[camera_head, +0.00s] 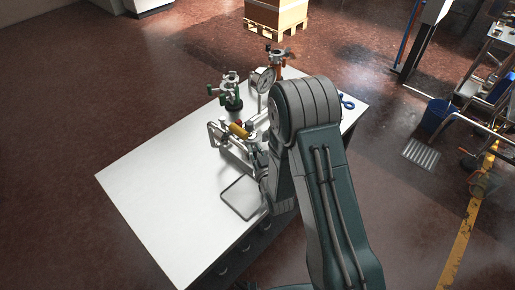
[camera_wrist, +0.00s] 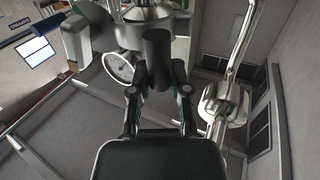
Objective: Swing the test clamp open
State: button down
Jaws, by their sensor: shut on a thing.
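In the wrist view my gripper (camera_wrist: 158,75) is closed around a dark cylindrical grip (camera_wrist: 157,48). The grip meets a round metal part (camera_wrist: 147,12) at the top of the picture; it looks like part of the test clamp, though the join is partly hidden. In the head view a silver frame (camera_head: 216,133) with a yellow cylinder (camera_head: 238,130) stands on the white table. My arm covers the fingertips and the right side of this fixture there. A round dial gauge (camera_head: 265,80) stands behind it and also shows in the wrist view (camera_wrist: 118,66).
A shallow tray (camera_head: 241,197) lies in front of the fixture. The white table (camera_head: 150,180) is clear at left. A metal rod with a nut (camera_wrist: 222,103) runs close right of my gripper.

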jog(key=shift+a, duration=0.1)
jog(key=c, duration=0.6)
grip_release()
jog(key=shift+o, duration=0.2)
jog(key=v, duration=0.7)
jog(key=shift+s, duration=0.2)
jog(key=shift+c, duration=0.4)
